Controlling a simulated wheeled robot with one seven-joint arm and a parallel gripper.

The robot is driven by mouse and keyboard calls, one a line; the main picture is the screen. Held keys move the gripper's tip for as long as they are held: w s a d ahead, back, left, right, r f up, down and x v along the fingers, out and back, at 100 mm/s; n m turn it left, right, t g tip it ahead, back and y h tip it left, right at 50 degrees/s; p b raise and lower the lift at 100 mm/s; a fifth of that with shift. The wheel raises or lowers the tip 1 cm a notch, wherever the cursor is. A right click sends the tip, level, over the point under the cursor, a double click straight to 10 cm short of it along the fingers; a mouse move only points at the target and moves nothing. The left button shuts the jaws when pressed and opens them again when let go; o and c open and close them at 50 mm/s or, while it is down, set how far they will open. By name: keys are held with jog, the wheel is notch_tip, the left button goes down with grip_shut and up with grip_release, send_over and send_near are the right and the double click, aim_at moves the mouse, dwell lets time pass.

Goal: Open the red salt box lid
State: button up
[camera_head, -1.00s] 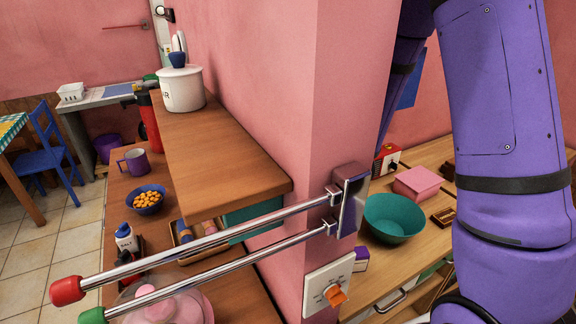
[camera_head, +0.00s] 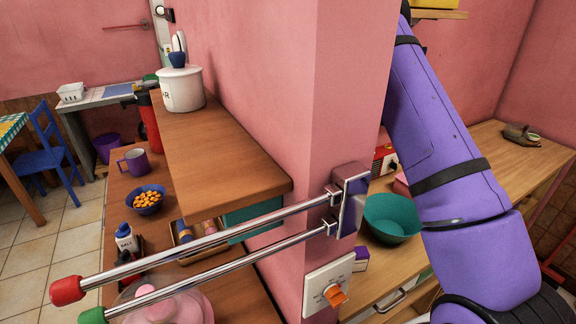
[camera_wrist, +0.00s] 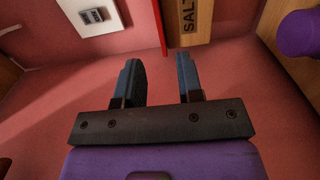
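The salt box (camera_wrist: 200,35) shows at the top middle of the wrist view, with a wooden face and a label reading SALT, partly cut off. A thin red strip (camera_wrist: 160,22) runs along its left edge; it looks like the lid's edge, seen nearly edge-on. My gripper (camera_wrist: 160,62) is open and empty, its two dark fingers apart below the box in the picture. The red strip lines up between the fingertips; I cannot tell whether anything touches. In the head view the gripper is hidden, and I cannot make out the salt box there.
In the wrist view a white switch plate (camera_wrist: 93,16) is at upper left and a purple object (camera_wrist: 299,34) at upper right. In the head view, a pink pillar (camera_head: 350,110), a teal bowl (camera_head: 391,218) and a counter (camera_head: 505,160) surround my purple arm. A small shelf (camera_head: 440,14) is above.

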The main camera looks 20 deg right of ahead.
jog(key=w+a, duration=0.1)
jog(key=w, duration=0.7)
jog(key=shift+a, duration=0.3)
jog(key=shift+c, duration=0.5)
grip_shut()
